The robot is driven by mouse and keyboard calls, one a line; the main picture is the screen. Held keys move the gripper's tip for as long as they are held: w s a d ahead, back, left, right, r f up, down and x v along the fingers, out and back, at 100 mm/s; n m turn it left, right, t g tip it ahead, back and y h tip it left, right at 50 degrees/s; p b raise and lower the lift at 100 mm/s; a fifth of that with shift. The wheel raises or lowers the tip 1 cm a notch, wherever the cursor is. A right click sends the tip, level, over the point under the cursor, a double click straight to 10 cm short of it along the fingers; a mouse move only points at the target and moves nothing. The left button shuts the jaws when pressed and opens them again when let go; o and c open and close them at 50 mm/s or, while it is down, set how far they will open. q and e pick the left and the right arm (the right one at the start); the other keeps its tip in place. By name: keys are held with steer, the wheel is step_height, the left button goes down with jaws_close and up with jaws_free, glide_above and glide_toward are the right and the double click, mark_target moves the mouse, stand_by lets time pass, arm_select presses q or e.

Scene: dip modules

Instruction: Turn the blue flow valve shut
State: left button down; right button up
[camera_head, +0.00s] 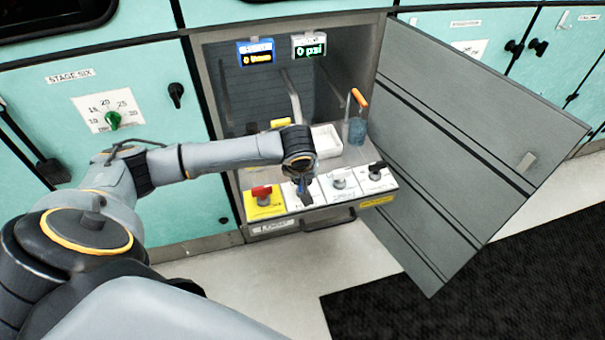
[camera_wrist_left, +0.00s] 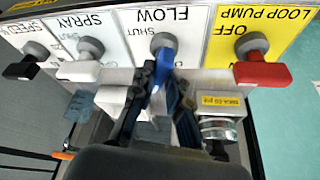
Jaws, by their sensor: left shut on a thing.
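The blue flow valve handle (camera_wrist_left: 159,69) sits under the FLOW label in the left wrist view, which shows the panel upside down. The word SHUT is printed beside its round grey knob. My left gripper (camera_wrist_left: 163,80) is shut on the blue handle, one dark finger on each side. In the head view my left gripper (camera_head: 303,190) reaches down from above onto the sloped valve panel and mostly hides the blue handle. My right gripper is not in view.
Neighbouring handles are red loop pump (camera_head: 262,193), white spray (camera_head: 340,182) and black speed (camera_head: 376,169). Behind them stand a white tray (camera_head: 326,138) and a blue beaker (camera_head: 357,130). Two displays (camera_head: 256,52) read 0. An open grey door (camera_head: 470,140) bounds the right side.

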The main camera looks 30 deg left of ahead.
arm_select(q)
steer(key=m+p, duration=0.1)
steer(key=p, duration=0.1)
steer(key=m+h+p, duration=0.1)
steer(key=m+p, duration=0.1)
steer(key=m+h+p, duration=0.1)
steer(key=m+p, duration=0.1)
steer(key=shift+s+a+r, duration=0.1)
steer(key=shift+a+r, duration=0.1)
steer(key=shift+r, duration=0.05)
steer(key=shift+m+h+p, duration=0.3)
steer(key=shift+m+p, duration=0.4)
steer(key=shift+m, duration=0.3)
steer(key=m, duration=0.1)
steer(key=m+h, duration=0.1)
steer(key=shift+a+f+m+p, duration=0.1)
steer(key=shift+f+m+p, duration=0.1)
steer(key=shift+m+p, duration=0.15)
steer(key=shift+m+g+h+b, duration=0.3)
steer(key=shift+m+h, duration=0.3)
steer(key=shift+m, duration=1.25)
steer(key=c, duration=1.3)
jaws_free()
steer(key=shift+a, duration=0.1)
